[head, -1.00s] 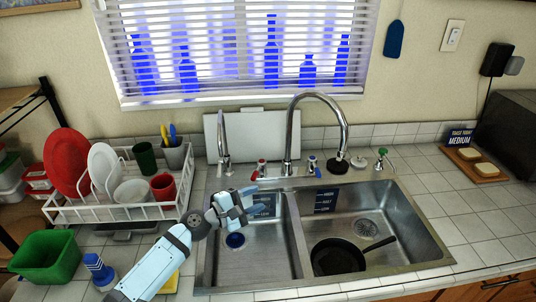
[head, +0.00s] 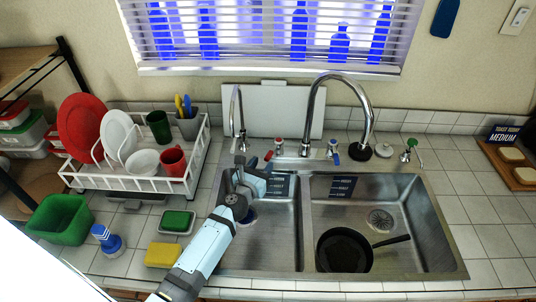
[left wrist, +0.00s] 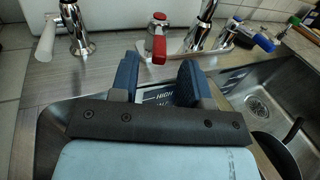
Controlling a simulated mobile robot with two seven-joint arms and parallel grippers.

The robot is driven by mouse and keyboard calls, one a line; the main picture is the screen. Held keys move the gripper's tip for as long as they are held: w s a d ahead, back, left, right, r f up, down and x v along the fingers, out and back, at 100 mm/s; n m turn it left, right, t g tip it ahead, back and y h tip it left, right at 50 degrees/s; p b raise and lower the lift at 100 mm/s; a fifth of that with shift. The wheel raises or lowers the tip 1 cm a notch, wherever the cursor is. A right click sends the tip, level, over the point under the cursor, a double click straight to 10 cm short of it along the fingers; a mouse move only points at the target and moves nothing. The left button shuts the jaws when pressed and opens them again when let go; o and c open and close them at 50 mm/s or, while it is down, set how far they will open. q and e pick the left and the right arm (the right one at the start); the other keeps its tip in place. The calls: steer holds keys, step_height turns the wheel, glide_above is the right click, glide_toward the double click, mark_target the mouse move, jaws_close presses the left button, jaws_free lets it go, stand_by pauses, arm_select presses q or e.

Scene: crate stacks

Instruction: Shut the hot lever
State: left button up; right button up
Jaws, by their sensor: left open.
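The hot lever (head: 269,156) is the red-handled one at the left of the main faucet (head: 318,105). It points towards the front left in the head view; in the left wrist view the red lever (left wrist: 159,48) points towards me. My left gripper (head: 262,179) is over the left sink basin, in front of the lever and below it in the picture. In the left wrist view my left gripper (left wrist: 160,78) has its blue fingers apart, with the lever beyond the gap between them. Nothing is between the fingers. My right gripper is not in view.
The blue lever (head: 334,153) sits right of the faucet base. A small chrome tap (head: 236,110) stands to the left. A black pan (head: 342,252) lies in the right basin. The dish rack (head: 130,180) stands left of the sink.

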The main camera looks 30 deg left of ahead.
mark_target(266, 158)
arm_select(q)
steer(key=shift+w+a, duration=0.1)
steer(key=shift+w, duration=2.25)
jaws_close()
